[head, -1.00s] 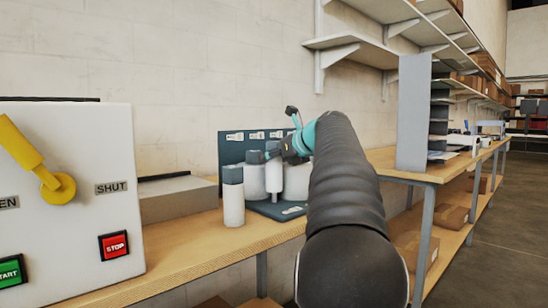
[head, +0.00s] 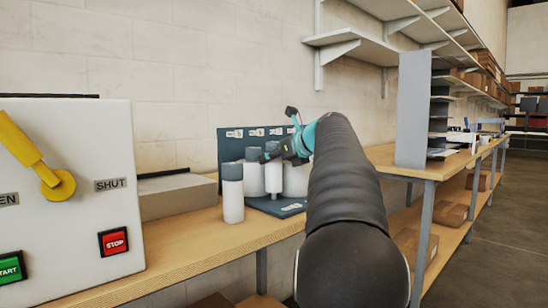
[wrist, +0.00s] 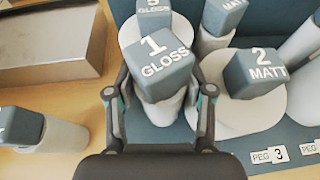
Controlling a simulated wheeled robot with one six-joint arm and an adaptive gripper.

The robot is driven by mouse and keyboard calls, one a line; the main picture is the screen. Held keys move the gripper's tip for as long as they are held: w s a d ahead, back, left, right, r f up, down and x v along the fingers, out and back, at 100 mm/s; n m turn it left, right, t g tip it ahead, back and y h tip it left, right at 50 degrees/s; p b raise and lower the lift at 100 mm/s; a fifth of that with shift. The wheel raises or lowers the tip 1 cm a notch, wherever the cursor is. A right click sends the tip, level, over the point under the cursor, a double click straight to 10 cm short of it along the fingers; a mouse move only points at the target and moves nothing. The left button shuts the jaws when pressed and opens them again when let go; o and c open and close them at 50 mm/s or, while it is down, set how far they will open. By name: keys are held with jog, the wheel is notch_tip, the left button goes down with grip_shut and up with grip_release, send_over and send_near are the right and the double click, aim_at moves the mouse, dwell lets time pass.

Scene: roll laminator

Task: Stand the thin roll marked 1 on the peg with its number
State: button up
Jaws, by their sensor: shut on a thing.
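The thin roll marked 1 GLOSS (wrist: 160,66) has a dark blue-grey cap and a pale body. My gripper (wrist: 160,100) has one finger on each side of it and is shut on it, in the wrist view. In the head view my gripper (head: 272,155) is among the rolls at the dark peg stand (head: 293,208). A narrow pale stub shows below one roll there. A PEG 3 label (wrist: 268,156) lies on the stand's front edge in the wrist view.
Another capped roll (head: 232,192) stands on the bench left of the stand. A grey box (head: 176,197) lies further left.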

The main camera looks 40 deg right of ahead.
jog(key=shift+f+b, duration=0.35)
jog(key=shift+f, duration=0.75)
jog(key=o, duration=1.4)
jog(key=shift+c, duration=0.2)
jog(key=shift+r, duration=0.1)
jog(key=shift+r+p, duration=1.15)
jog(key=shift+r, duration=2.8)
jog(key=shift+s, duration=0.15)
